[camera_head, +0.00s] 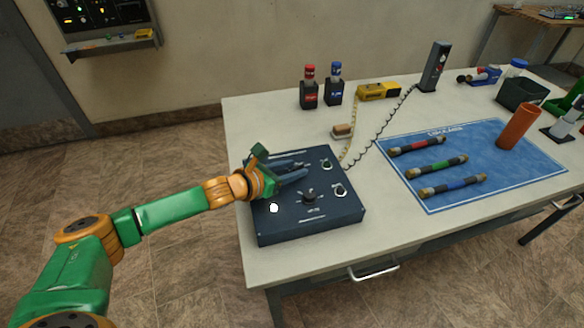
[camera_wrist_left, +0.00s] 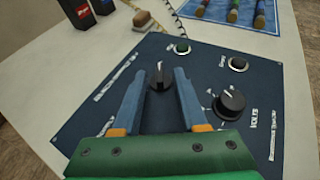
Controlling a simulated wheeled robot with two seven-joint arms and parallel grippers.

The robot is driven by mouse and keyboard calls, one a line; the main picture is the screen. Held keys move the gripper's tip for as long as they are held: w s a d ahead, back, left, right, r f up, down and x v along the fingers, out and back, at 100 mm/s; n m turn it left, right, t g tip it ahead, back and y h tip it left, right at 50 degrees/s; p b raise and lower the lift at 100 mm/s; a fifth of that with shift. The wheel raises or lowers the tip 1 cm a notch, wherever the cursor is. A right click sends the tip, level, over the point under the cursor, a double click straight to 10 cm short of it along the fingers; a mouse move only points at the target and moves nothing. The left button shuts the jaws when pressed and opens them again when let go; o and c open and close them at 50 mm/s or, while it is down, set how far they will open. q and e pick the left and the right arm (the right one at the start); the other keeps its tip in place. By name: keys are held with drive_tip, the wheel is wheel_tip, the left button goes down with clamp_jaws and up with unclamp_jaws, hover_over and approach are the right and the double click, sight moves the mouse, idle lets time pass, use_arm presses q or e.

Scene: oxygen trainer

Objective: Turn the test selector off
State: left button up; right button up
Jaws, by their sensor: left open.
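The dark blue test box (camera_head: 325,228) sits at the near left corner of the table. My left gripper (camera_head: 303,169) is low over its back left part, fingers open. In the left wrist view, a black knob (camera_wrist_left: 159,77) stands between the two fingertips of my left gripper (camera_wrist_left: 160,73), with small gaps. The knob's pointer is roughly upright in that view, and its label cannot be read. A second, larger black knob (camera_wrist_left: 230,102), marked VOLTS, is to the right; it also shows in the head view (camera_head: 309,195). My right gripper is not in view.
Red and blue bottles (camera_head: 309,88) (camera_head: 334,86) and a yellow meter (camera_head: 378,91) stand behind. A blue mat (camera_head: 520,165) with coloured rods lies right.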

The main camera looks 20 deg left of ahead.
use_arm(q)
drive_tip(key=shift+s, duration=0.1)
drive_tip(key=shift+a, duration=0.1)
clamp_jaws()
drive_tip(key=shift+s, duration=0.1)
drive_tip(key=shift+s+d+r+n+t+y+p, duration=0.1)
drive_tip(key=shift+d+n+t+y+p, duration=0.2)
drive_tip(key=shift+n+y, duration=0.25)
drive_tip(key=shift+d+r+n+t+y+p, duration=0.1)
drive_tip(key=shift+n+t+y+p, duration=0.1)
drive_tip(key=shift+n+y+p, duration=0.25)
drive_tip(key=n+y+p, duration=0.1)
drive_tip(key=n+y, duration=0.1)
drive_tip(key=d+n+y+p, duration=0.1)
drive_tip(key=n+y, duration=0.1)
drive_tip(key=y, duration=0.1)
drive_tip(key=shift+n, duration=0.3)
drive_tip(key=n+y, duration=0.2)
drive_tip(key=y, duration=0.1)
drive_tip(key=shift+d+f+p, duration=0.1)
drive_tip(key=shift+d+p, duration=0.15)
drive_tip(key=shift+p, duration=0.15)
drive_tip(key=shift+w+d+n+g+y+b, duration=0.15)
drive_tip(key=shift+n+g+y, duration=0.25)
drive_tip(key=shift+n+y, duration=0.4)
drive_tip(key=shift+w+d+n+g+y+b, duration=0.1)
drive_tip(key=shift+n+g+y+b, duration=0.25)
drive_tip(key=shift+n+y, duration=0.45)
